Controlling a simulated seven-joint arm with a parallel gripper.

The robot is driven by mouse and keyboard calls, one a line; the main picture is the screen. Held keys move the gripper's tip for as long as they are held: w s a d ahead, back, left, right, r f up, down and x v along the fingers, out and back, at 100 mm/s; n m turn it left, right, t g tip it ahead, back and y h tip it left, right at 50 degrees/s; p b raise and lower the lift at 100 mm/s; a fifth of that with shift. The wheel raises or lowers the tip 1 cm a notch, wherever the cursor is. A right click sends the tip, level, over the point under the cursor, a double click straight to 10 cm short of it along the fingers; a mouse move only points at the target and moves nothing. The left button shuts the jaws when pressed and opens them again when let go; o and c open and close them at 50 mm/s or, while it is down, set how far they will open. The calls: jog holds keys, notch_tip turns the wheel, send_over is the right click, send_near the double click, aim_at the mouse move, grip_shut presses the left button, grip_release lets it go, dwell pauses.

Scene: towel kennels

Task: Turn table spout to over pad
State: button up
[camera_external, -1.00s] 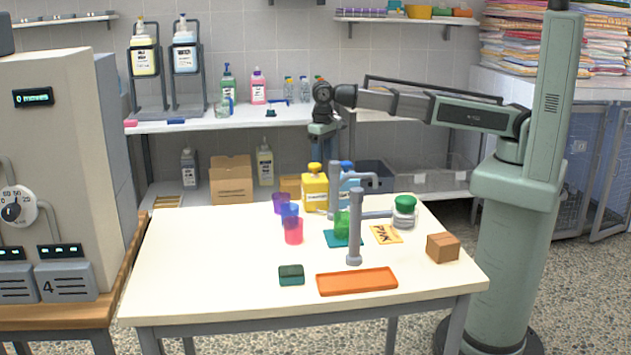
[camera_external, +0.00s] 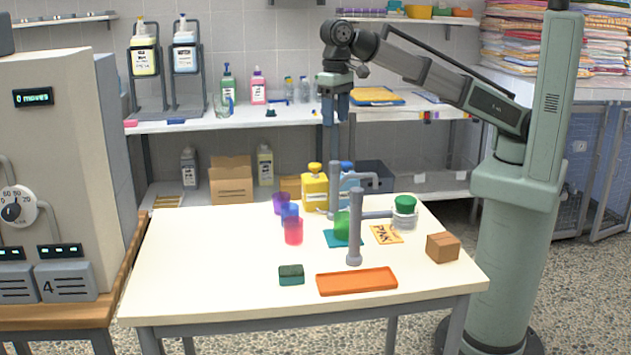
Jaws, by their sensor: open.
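The grey table spout (camera_external: 334,190) stands on the white table, with an upright post and an arm at its top that reaches right and bends down at the tip. A second grey post (camera_external: 355,228) stands nearer the camera and overlaps it. A teal pad (camera_external: 330,239) lies at the posts, with a green cup (camera_external: 342,226) on it, partly hidden by the near post. A tan card with dark lettering (camera_external: 386,234) lies to the right. My gripper (camera_external: 336,118) points down, open and empty, well above the spout in the picture and apart from it.
Purple, blue and pink cups (camera_external: 293,232) stand left of the posts. A yellow bottle (camera_external: 315,190) is behind. A green-lidded jar (camera_external: 404,213) and brown box (camera_external: 443,247) are at right. An orange tray (camera_external: 357,281) and dark green block (camera_external: 291,274) lie in front. The table's left is clear.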

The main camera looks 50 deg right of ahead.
aim_at(335, 162)
notch_tip(335, 162, down, 13)
jog(key=shift+r, duration=0.1)
dwell(0.4)
jog(key=shift+c, duration=0.3)
grip_shut()
dwell(0.3)
